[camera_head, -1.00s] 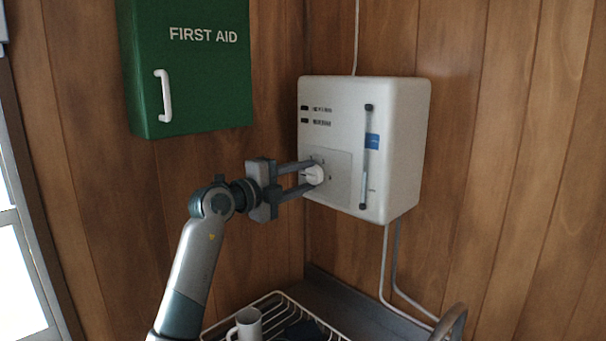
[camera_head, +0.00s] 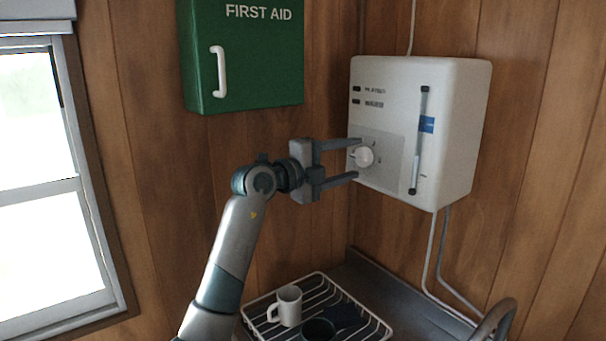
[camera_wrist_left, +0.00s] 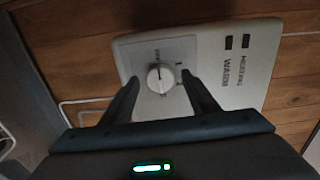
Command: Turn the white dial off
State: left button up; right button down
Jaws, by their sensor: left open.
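The white dial (camera_head: 363,156) sits on a grey plate on the front of a white wall heater (camera_head: 450,130). My left gripper (camera_head: 357,160) is open, its two fingers pointing at the dial, one above and one below it in the head view. In the left wrist view the dial (camera_wrist_left: 160,78) shows between and beyond the fingertips of my left gripper (camera_wrist_left: 160,80), with a dark line across its face. The fingers look clear of the dial. My right gripper is not in view.
A green first aid cabinet (camera_head: 245,60) hangs above my left arm. Below is a dish rack (camera_head: 378,327) with a white mug (camera_head: 287,305) and a dark mug (camera_head: 318,330). A curved tap (camera_head: 494,318) stands at lower right. A window (camera_head: 45,180) is at left.

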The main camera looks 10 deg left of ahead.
pick_arm(q)
jog(key=b+v, duration=0.5)
jog(key=v, duration=1.1)
jog(key=shift+d, duration=0.1)
